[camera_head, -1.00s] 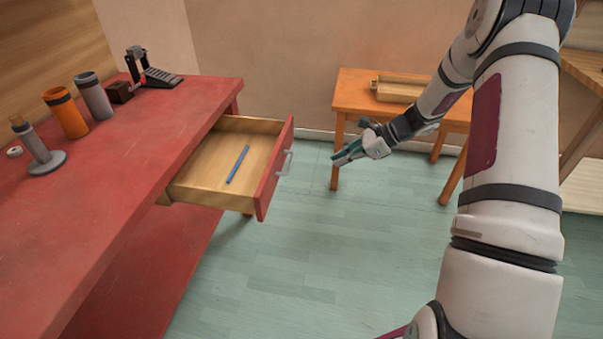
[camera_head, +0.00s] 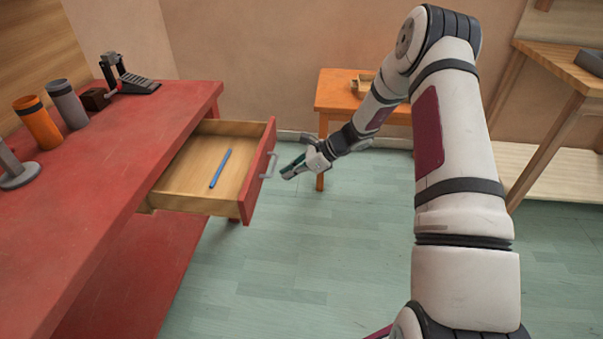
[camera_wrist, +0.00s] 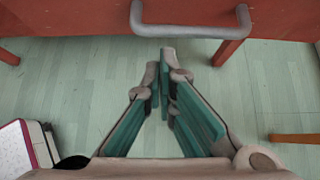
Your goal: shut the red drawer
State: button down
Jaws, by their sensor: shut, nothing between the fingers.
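The red drawer (camera_head: 259,172) stands open, pulled out to the right from the red workbench (camera_head: 150,130). A blue stick (camera_head: 220,168) lies inside it, and a grey handle (camera_head: 269,165) is on its red front. My gripper (camera_head: 285,173) is shut and empty, just right of the drawer front and close to the handle. In the wrist view my fingertips (camera_wrist: 166,58) point toward the drawer front (camera_wrist: 80,15), a little short of the grey handle (camera_wrist: 190,31). The picture does not show them touching it.
An orange cup (camera_head: 38,125), a grey cup (camera_head: 67,105) and a black pedal (camera_head: 128,78) stand on the workbench. An orange table (camera_head: 335,92) stands behind my gripper. A wooden shelf unit (camera_head: 560,70) is at right. The floor before the drawer is clear.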

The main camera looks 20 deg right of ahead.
jog(key=shift+w+a+r, duration=0.15)
jog(key=shift+a, duration=0.2)
jog(key=b, duration=0.6)
send_near(195, 173)
jog(key=x, duration=0.5)
jog(key=shift+w+a+r, duration=0.1)
jog(key=shift+w+a, duration=0.3)
jog(key=shift+a, duration=0.15)
jog(key=shift+a+r, duration=0.1)
jog(key=shift+a, duration=0.05)
